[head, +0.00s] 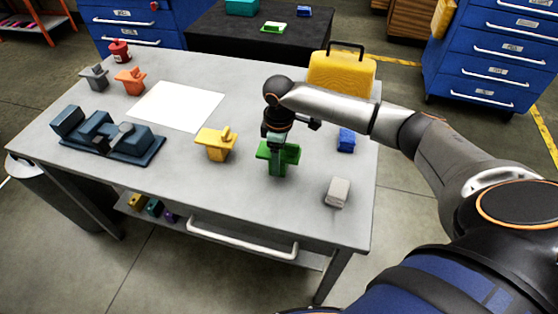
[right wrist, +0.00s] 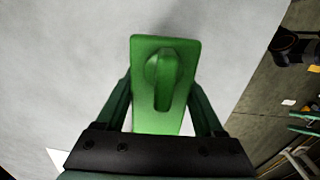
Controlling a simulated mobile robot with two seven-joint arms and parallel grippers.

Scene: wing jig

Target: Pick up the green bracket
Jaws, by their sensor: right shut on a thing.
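The green bracket (head: 279,163) is on the grey table (head: 300,205), near its front right. It also fills the middle of the right wrist view (right wrist: 165,85), where its flat plate and raised tab show. My right gripper (head: 277,144) comes down on it from above and is shut on it, with a finger on each side in the right wrist view (right wrist: 164,110). I cannot tell whether the bracket still touches the table. My left gripper is not in view.
A yellow bracket (head: 215,144) stands just left, a blue block (head: 346,139) and a pale block (head: 338,192) to the right. A yellow case (head: 342,75), white sheet (head: 177,106), dark blue jig (head: 108,138), orange (head: 130,80) and grey (head: 95,77) brackets lie farther off.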

